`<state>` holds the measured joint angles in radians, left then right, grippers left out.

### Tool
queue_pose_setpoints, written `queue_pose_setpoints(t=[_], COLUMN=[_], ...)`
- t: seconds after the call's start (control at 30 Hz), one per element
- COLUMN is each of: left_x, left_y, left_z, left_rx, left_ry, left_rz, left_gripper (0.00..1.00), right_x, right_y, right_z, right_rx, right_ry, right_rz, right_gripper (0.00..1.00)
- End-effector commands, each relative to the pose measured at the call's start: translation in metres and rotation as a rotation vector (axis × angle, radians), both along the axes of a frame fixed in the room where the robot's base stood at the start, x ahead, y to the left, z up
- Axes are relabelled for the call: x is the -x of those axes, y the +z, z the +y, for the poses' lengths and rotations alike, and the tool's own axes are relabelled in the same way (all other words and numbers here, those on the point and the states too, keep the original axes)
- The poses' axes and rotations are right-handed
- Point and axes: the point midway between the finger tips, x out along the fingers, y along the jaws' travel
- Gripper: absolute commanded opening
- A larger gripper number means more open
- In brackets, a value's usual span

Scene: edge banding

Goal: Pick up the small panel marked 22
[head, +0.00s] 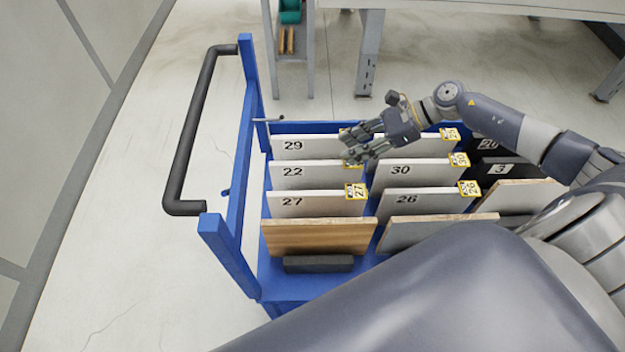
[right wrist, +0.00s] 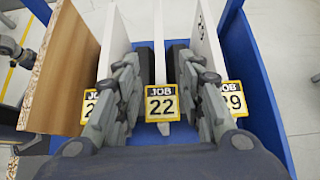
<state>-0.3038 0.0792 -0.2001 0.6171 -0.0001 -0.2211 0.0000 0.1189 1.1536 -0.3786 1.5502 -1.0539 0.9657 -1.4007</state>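The white panel marked 22 (head: 310,180) stands upright in the blue cart, between the panels marked 29 (head: 308,153) and 27 (head: 310,208). My right gripper (head: 352,156) is at its right end, partly covering its yellow label. In the right wrist view, the JOB 22 label (right wrist: 161,103) and the panel's top edge (right wrist: 160,60) lie between the fingers of the right gripper (right wrist: 160,75). The fingers are spread, one on each side, with gaps to the panel. My left gripper is not in view.
The blue cart (head: 238,262) holds more upright panels, including 30 (head: 415,174) and 26 (head: 420,206) to the right and a wood-coloured panel (head: 318,237) in front. A black handle (head: 186,140) is at the cart's left. Neighbouring panels stand close to the fingers.

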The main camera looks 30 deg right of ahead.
Motion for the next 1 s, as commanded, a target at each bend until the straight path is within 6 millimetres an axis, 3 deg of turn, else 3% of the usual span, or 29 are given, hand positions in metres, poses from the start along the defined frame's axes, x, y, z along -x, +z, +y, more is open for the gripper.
queue_pose_setpoints(t=[0.47,0.8,1.0], left_x=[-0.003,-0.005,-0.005], left_y=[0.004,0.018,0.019], left_z=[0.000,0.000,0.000], left_rx=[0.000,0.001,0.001], left_ry=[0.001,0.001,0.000], left_rz=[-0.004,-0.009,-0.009], left_gripper=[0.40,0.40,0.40], right_x=[-0.019,-0.033,-0.037], right_y=[-0.036,-0.056,-0.066], right_z=[0.040,0.073,0.082], right_rx=[-0.002,-0.004,0.000], right_ry=[0.000,-0.001,0.000], right_rz=[-0.001,-0.001,0.000], right_gripper=[0.36,0.36,0.36])
